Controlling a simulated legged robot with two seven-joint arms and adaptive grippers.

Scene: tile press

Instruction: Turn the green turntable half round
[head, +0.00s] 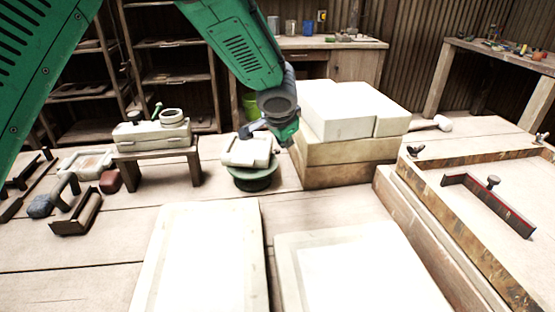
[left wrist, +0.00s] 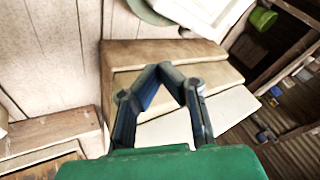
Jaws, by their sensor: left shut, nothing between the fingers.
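The green turntable (head: 252,182) stands on the wooden table in the middle of the head view. A pale block-like piece (head: 246,152) lies on top of it and hides most of its upper face. Part of the turntable's rim (left wrist: 148,12) shows at the top edge of the left wrist view, next to the pale piece (left wrist: 200,14). Contact with the turntable cannot be seen. My right gripper is not in view.
Stacked pale blocks (head: 345,150) stand close at the turntable's right. A small bench (head: 158,154) with a mould-like piece is at the left. Two pale slabs (head: 200,255) (head: 350,265) lie in front. A wooden frame (head: 450,220) is at the right.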

